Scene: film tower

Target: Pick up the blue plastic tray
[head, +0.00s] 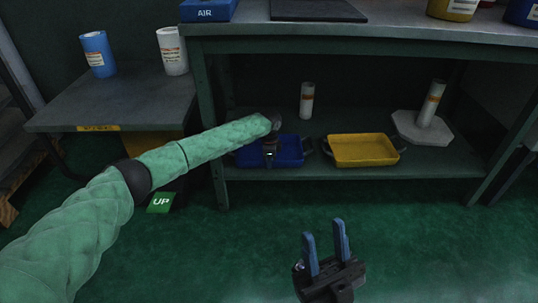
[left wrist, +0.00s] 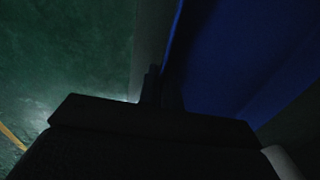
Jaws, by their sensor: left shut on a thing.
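The blue plastic tray (head: 290,152) sits on the lower shelf of the green bench in the head view, to the left of a yellow tray. My left arm reaches in from the left, and my left gripper (head: 269,153) is at the blue tray, shut on it. The wrist hides part of the tray. In the dark left wrist view the tray's blue surface (left wrist: 235,60) fills the right side, beside the fingers (left wrist: 155,88). My right gripper (head: 326,246) is open and empty over the green floor, its two blue fingers apart.
The yellow tray (head: 362,150) lies close to the right. A white roll (head: 306,101) stands behind, and another roll stands on a pale octagonal base (head: 408,127). The bench top (head: 385,30) overhangs the shelf (head: 460,160). A side table (head: 120,95) stands left. The front floor is clear.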

